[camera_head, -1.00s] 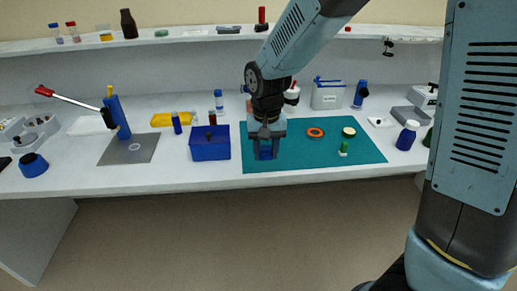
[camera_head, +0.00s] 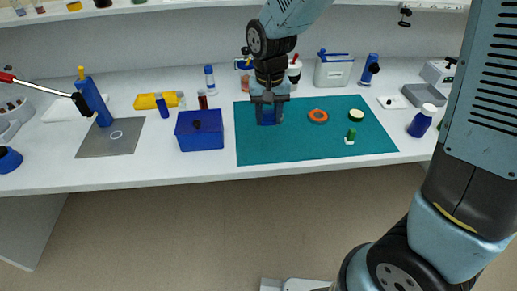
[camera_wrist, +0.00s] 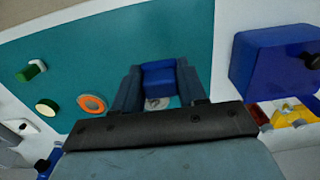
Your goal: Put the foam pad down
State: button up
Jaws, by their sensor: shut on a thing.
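The foam pad appears to be the blue block (camera_wrist: 158,78) between the fingers in the wrist view. My gripper (camera_wrist: 158,88) is shut on it, with one grey finger on each side. In the head view, my gripper (camera_head: 268,112) points down over the left part of the teal mat (camera_head: 300,145), and the blue pad (camera_head: 268,117) shows between its fingers. I cannot tell whether the pad touches the mat. A small pale round thing (camera_wrist: 157,103) shows just beside the pad in the wrist view and is partly hidden.
On the mat's right part are an orange ring (camera_head: 318,116), a green-rimmed disc (camera_head: 356,115) and a small green-and-white piece (camera_head: 350,136). A blue box (camera_head: 200,135) stands just left of the mat. Bottles stand behind. The mat's front middle is clear.

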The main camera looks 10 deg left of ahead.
jog(key=s+d+r, duration=0.4)
jog(key=s+d, duration=0.4)
jog(key=s, duration=0.3)
send_over(259, 151)
notch_tip(259, 151, down, 10)
jog(key=shift+s+d+r, duration=0.1)
jog(key=shift+f, duration=1.85)
jog(key=shift+f, duration=0.2)
